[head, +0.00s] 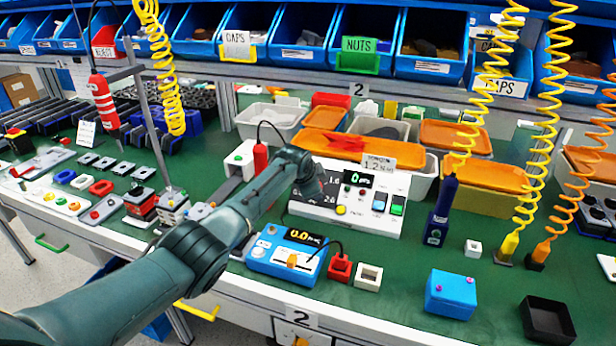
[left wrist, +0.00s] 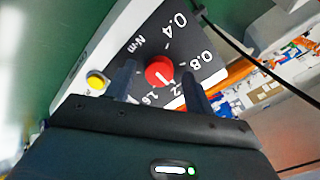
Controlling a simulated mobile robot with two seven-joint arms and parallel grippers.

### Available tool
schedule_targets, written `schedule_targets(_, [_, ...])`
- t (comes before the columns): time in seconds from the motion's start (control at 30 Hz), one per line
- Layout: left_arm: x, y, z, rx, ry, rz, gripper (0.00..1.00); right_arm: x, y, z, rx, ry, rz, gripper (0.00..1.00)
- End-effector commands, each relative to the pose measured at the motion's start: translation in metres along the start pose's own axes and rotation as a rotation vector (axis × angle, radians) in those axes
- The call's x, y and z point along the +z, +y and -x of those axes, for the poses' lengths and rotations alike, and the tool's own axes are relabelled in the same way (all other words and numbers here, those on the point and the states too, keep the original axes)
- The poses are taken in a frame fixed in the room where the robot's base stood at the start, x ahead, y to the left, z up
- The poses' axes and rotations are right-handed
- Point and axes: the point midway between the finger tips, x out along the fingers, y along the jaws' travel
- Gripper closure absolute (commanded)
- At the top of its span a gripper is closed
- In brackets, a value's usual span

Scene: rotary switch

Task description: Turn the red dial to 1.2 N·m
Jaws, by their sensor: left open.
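The red dial (left wrist: 159,70) sits on a dark scale plate (left wrist: 182,48) marked 0.4, 0.8 and 1.6 N·m, with another label partly hidden by a finger. Its white pointer line slants to the lower right, toward that partly hidden label. My left gripper (left wrist: 161,85) is open, one finger on each side of the dial; whether they touch it I cannot tell. In the head view my left gripper (head: 309,180) hides the dial on the white panel (head: 325,211). A card (head: 379,164) behind reads 1.2. My right gripper is out of view.
The panel also has a green-digit display (head: 357,179), a yellow button (head: 341,210), and blue and green switches. A blue tool (head: 440,210) stands to the right. Orange-lidded bins are behind.

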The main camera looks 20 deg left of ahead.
Motion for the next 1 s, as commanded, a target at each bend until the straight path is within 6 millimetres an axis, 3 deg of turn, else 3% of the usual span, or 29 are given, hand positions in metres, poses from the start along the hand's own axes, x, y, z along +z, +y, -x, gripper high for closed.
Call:
schedule_targets(0.2, [-0.001,-0.002,0.025,-0.003,0.001,-0.002,0.46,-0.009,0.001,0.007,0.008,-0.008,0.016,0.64])
schedule_targets(0.8, [0.0,-0.001,0.114,-0.003,0.003,-0.001,0.46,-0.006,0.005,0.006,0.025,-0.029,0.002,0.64])
schedule_targets(1.0, [0.0,0.0,0.126,-0.001,0.001,0.0,0.46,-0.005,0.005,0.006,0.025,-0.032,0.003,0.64])
